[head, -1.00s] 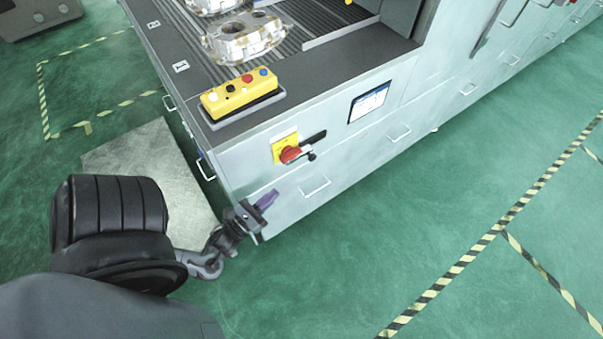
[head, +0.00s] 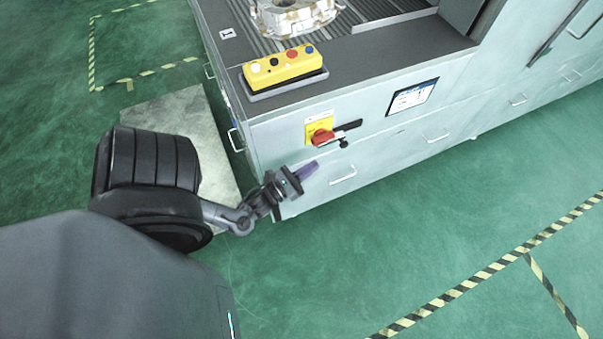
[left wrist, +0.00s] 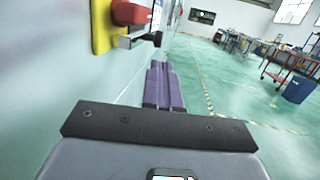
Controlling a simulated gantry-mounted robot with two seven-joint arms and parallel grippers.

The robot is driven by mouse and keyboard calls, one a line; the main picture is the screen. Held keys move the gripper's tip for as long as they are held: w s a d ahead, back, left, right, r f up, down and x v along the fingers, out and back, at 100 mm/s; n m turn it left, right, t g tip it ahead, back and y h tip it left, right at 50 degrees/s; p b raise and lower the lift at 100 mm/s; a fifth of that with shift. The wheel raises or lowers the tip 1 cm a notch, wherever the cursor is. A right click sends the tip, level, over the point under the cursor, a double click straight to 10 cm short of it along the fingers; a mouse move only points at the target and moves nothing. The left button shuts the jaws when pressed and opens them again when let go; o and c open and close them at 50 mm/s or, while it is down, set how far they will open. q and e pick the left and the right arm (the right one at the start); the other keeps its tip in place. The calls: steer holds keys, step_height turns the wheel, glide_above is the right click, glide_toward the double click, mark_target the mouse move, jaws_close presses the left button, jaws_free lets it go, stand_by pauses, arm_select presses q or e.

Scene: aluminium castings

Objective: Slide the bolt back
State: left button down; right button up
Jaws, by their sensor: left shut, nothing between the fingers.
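A black bolt (head: 348,127) with a small round knob lies on the pale front panel of the machine. It sits just right of a red rotary switch (head: 321,138) on a yellow plate (head: 314,126). In the left wrist view the red switch (left wrist: 130,12) is at the top left, with a metal and dark part (left wrist: 143,38), probably of the bolt, partly cut off beside it. My left gripper (head: 311,169) has purple fingers, shut and empty. It is below and slightly left of the switch, apart from the bolt. Its fingers also show in the left wrist view (left wrist: 162,82). My right gripper is not in view.
A yellow button box (head: 284,68) stands on the machine's top ledge, near a casting (head: 295,17). Drawer handles (head: 343,176) and a small screen (head: 412,97) are on the front panel. Open green floor lies to the right, with striped tape (head: 480,272).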

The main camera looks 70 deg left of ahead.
arm_select(q)
steer(key=x, duration=0.8)
steer(key=shift+w+b, duration=0.25)
steer(key=shift+b, duration=0.15)
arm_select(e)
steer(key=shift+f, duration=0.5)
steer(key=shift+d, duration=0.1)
